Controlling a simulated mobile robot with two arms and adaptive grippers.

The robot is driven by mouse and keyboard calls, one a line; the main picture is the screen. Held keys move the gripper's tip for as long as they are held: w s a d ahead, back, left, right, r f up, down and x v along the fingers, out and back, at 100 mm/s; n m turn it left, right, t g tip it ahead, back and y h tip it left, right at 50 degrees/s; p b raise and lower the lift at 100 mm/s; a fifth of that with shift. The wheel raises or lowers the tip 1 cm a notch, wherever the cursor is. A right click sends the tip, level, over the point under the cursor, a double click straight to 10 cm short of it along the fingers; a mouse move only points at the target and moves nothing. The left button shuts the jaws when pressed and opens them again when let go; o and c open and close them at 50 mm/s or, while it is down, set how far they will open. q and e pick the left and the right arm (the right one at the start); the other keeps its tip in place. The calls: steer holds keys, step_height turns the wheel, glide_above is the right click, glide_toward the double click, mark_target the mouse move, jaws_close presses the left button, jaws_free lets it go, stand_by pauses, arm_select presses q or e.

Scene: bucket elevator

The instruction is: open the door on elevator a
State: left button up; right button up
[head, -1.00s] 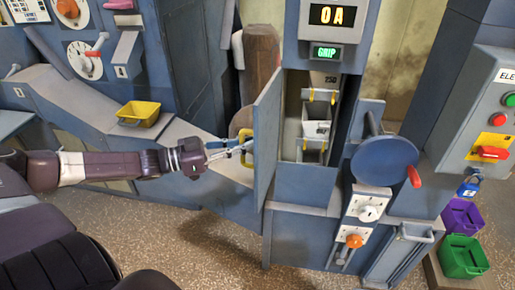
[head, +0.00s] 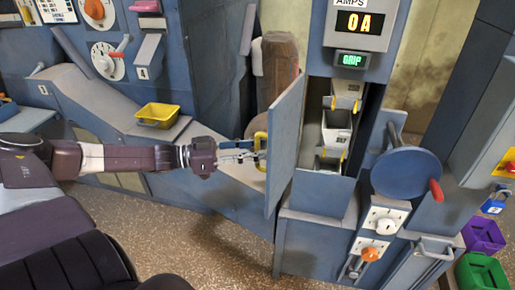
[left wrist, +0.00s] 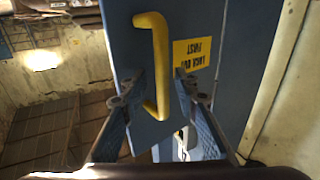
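The blue door (head: 287,145) of the elevator casing stands ajar, swung out to the left in the head view. Its yellow bar handle (head: 261,138) is on the outer face. My left gripper (head: 252,156) is at the handle. In the left wrist view, the fingers (left wrist: 158,88) are spread on both sides of the handle (left wrist: 157,55), with gaps visible and no clear grip. A yellow label (left wrist: 193,54) is on the door (left wrist: 125,45). Pale buckets (head: 337,128) show in the opening. My right gripper is out of view.
A yellow bin (head: 158,115) sits on the sloped ledge to the left. A large blue disc (head: 405,173) with a red handle (head: 436,190) stands right of the opening. Purple (head: 484,236) and green (head: 482,272) bins are at lower right. Brown floor lies below my left arm.

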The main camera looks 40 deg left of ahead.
arm_select(q)
steer(key=shift+w, duration=0.15)
steer(key=shift+s+a, duration=0.15)
steer(key=shift+s, duration=0.15)
steer(key=v, duration=1.1)
steer(key=shift+s+a, duration=0.2)
